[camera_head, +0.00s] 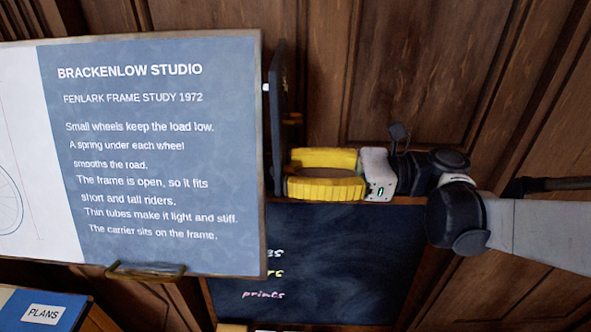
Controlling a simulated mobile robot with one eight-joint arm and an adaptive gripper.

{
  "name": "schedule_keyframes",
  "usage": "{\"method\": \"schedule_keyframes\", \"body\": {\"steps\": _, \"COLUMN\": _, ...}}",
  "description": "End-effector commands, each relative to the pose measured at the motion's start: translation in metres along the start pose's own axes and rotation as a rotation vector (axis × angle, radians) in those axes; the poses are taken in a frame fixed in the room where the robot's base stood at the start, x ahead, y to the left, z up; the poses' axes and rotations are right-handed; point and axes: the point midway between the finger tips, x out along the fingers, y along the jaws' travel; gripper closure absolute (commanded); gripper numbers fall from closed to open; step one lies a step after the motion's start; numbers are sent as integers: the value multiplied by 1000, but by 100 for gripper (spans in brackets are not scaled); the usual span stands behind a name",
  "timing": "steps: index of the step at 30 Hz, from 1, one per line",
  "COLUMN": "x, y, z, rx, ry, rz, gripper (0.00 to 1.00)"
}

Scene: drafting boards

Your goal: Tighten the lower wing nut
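My gripper (290,174) has two yellow fingers and reaches in from the right. Its fingertips are close beside a dark board (279,90) seen nearly edge-on. A gap shows between the fingers, but I cannot tell whether the tips are apart and free or shut on something.
A large lettered panel (150,255) with a brass handle (145,271) stands at the left, close to the fingertips. A chalkboard (345,265) is below my gripper. A blue "PLANS" folder (75,308) lies at lower left. Wood panelling (430,70) is behind.

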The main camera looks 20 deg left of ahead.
Motion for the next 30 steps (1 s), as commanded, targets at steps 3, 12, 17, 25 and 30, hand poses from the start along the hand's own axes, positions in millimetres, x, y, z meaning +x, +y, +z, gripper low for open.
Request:
{"method": "schedule_keyframes", "body": {"steps": 3, "x": 0, "y": 0, "z": 0, "rx": 0, "ry": 0, "rz": 0, "gripper": 30}}
{"method": "schedule_keyframes", "body": {"steps": 12, "x": -2, "y": 0, "z": 0, "rx": -1, "ry": 0, "rz": -1, "gripper": 30}}
{"method": "schedule_keyframes", "body": {"steps": 17, "x": -22, "y": -1, "z": 0, "rx": -1, "ry": 0, "rz": -5, "gripper": 30}}
{"method": "schedule_keyframes", "body": {"steps": 25, "x": -83, "y": -1, "z": 0, "rx": -1, "ry": 0, "rz": -5, "gripper": 30}}
{"method": "schedule_keyframes", "body": {"steps": 30, "x": -110, "y": -1, "z": 0, "rx": -1, "ry": 0, "rz": -2, "gripper": 30}}
